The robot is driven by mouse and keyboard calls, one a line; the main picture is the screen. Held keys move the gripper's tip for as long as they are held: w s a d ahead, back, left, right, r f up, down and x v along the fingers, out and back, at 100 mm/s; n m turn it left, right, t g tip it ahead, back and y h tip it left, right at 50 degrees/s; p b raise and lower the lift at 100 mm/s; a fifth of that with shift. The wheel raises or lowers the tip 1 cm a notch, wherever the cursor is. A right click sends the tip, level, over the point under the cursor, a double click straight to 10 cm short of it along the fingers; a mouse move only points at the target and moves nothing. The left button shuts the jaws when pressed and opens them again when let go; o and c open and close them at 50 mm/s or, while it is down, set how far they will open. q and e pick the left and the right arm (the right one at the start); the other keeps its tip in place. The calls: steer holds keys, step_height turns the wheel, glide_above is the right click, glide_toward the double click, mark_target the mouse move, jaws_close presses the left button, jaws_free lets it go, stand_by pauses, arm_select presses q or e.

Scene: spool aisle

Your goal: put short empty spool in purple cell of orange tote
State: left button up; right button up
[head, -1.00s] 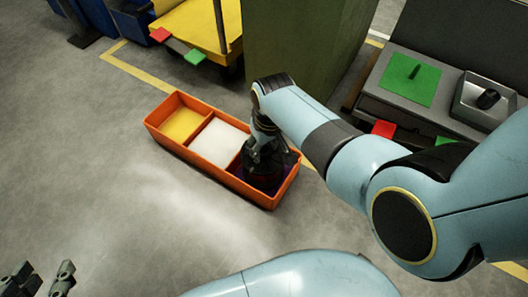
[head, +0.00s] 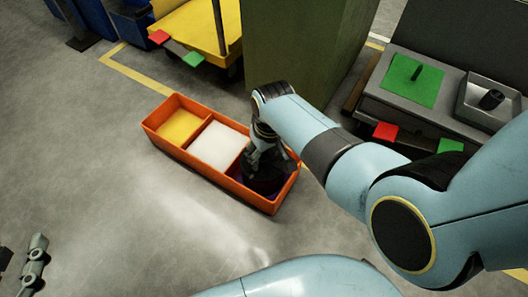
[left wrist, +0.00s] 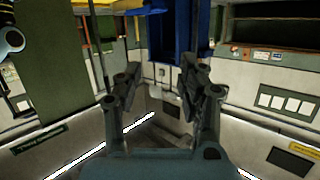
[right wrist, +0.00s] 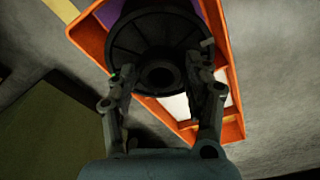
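The orange tote (head: 205,178) stands on the floor with yellow, white and purple cells. The dark short spool (head: 262,184) is at the purple cell (head: 295,178), the right-hand end; it also shows in the right wrist view (right wrist: 150,35), flange facing the camera. Whether it rests on the cell floor is hidden. My right gripper (head: 264,168) points down over it. In the right wrist view its fingers (right wrist: 160,72) are spread either side of the spool's hub, with no clear grip. My left gripper (left wrist: 158,75) is open and empty, partly seen at the head view's lower left.
A green post or cabinet (head: 300,50) stands just behind the tote. A grey bench (head: 440,105) with a green mat (head: 411,80) and a metal tray (head: 488,103) is at the right. A yellow cart (head: 195,25) is at the back. The floor left of the tote is clear.

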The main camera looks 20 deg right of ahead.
steer(key=shift+o, duration=1.1)
arm_select(q)
steer(key=s+a+f+g+p, duration=0.1)
steer(key=s+f+g+p, duration=0.3)
steer(key=g, duration=0.2)
step_height(320, 180, up, 7)
steer(key=s+g+y+p, duration=0.1)
steer(key=s+g+p, duration=0.1)
steer(key=g+p, duration=0.4)
steer(key=shift+n+g, duration=0.5)
steer(key=shift+g, duration=0.1)
steer(key=shift+s+a+f+p, duration=0.35)
steer(key=shift+s+f, duration=0.1)
steer(key=shift+f, duration=0.3)
steer(key=shift+s+a+f+p, duration=0.3)
steer(key=shift+s+f, duration=0.15)
steer(key=shift+f, duration=0.35)
steer(key=shift+s+a+f+p, duration=0.35)
steer(key=shift+s+f, duration=0.1)
steer(key=shift+f, duration=0.3)
arm_select(e)
step_height(320, 180, up, 12)
steer(key=s, duration=0.1)
steer(key=shift+s+d, duration=0.2)
steer(key=shift+d, duration=0.1)
